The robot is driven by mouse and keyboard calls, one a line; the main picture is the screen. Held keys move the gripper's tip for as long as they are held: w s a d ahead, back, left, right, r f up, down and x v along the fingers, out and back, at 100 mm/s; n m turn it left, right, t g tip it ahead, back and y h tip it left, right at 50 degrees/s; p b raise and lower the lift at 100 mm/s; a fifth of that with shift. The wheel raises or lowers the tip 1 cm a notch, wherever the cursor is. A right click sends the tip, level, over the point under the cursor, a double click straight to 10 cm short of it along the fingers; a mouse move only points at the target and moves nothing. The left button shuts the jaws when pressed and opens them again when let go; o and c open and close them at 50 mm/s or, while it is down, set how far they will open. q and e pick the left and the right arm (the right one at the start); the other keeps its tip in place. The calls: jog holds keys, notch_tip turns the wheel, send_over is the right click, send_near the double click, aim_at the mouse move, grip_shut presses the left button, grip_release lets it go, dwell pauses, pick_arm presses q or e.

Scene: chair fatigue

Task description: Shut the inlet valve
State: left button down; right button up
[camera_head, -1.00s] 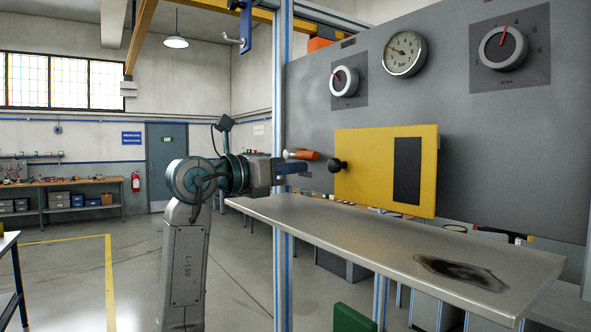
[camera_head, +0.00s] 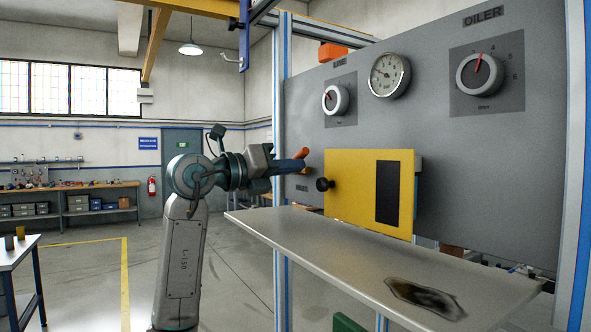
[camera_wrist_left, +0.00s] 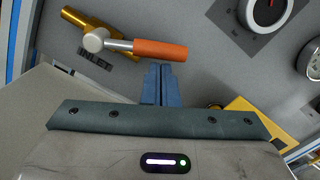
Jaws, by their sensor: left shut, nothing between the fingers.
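The inlet valve has an orange lever (camera_wrist_left: 158,50) on a silver stem with a round pale hub, over a brass body (camera_wrist_left: 88,22) on the grey panel. An INLET label (camera_wrist_left: 95,61) sits below it. In the wrist view the lever points right, at an angle to the brass body. My left gripper (camera_wrist_left: 162,68) is shut and empty, its fingertips right by the underside of the lever; I cannot tell whether they touch. In the head view the lever (camera_head: 301,153) shows just beyond the left gripper (camera_head: 296,165), which partly hides the valve. My right gripper is not in view.
A yellow door (camera_head: 350,190) with a black knob (camera_head: 324,184) is right of the valve. A metal shelf (camera_head: 330,250) with a dark stain juts out below. A frame post (camera_head: 280,110) stands close to my arm. Dials and a gauge (camera_head: 390,75) are higher up.

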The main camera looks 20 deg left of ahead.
pick_arm(q)
jog(key=r+n, duration=0.1)
jog(key=a+r+n+p, duration=0.1)
jog(key=n, duration=0.1)
jog(key=shift+w, duration=0.15)
jog(key=shift+w+a+r+n+y+p, duration=0.1)
jog(key=shift+w+a+r+n+p, duration=0.5)
jog(key=shift+n, duration=0.75)
jog(key=shift+w+a+r+n+y+p, duration=0.1)
jog(key=shift+w+a+r+n+p, duration=0.15)
jog(key=shift+a+r+n+p, duration=0.8)
jog(key=shift+w+d+r+n+y+p, duration=0.1)
jog(key=shift+w+n+p, duration=0.35)
jog(key=shift+n, duration=1.25)
